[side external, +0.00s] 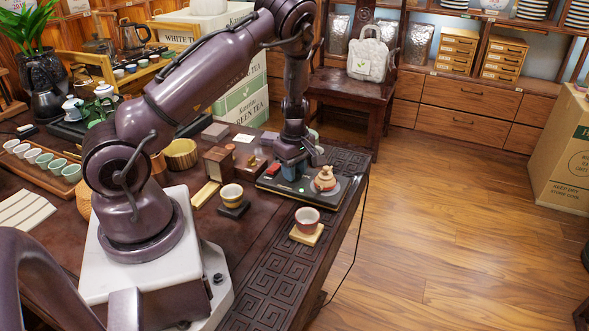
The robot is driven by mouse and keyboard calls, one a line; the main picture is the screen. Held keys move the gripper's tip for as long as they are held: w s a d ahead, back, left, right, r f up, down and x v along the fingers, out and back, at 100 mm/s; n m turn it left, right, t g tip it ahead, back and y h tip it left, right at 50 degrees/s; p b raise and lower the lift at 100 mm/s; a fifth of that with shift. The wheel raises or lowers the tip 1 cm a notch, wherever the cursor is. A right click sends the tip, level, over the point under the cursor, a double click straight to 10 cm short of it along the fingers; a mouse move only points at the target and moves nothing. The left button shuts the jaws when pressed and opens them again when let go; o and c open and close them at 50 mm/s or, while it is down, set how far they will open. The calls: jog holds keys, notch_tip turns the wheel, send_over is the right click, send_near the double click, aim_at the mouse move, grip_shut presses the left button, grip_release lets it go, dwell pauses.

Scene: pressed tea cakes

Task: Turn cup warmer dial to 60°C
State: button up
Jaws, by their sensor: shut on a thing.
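The cup warmer (308,198) is a flat dark slab near the right edge of the table. A small round red-and-tan pot (325,180) stands on its round plate at the right. My gripper (291,172) points down over the left part of the warmer. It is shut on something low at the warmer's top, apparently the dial. The dial itself is hidden by the fingers, and its setting cannot be read. A small green light shows beside the fingers.
The table's front right is clear.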

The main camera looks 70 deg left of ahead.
jog(key=m, duration=0.4)
jog(key=shift+m, duration=0.3)
jog(key=m, duration=0.4)
jog(key=shift+m, duration=0.3)
jog(key=o, duration=0.9)
jog(key=shift+r, duration=0.1)
notch_tip(320, 180, up, 13)
jog(key=shift+f, duration=0.1)
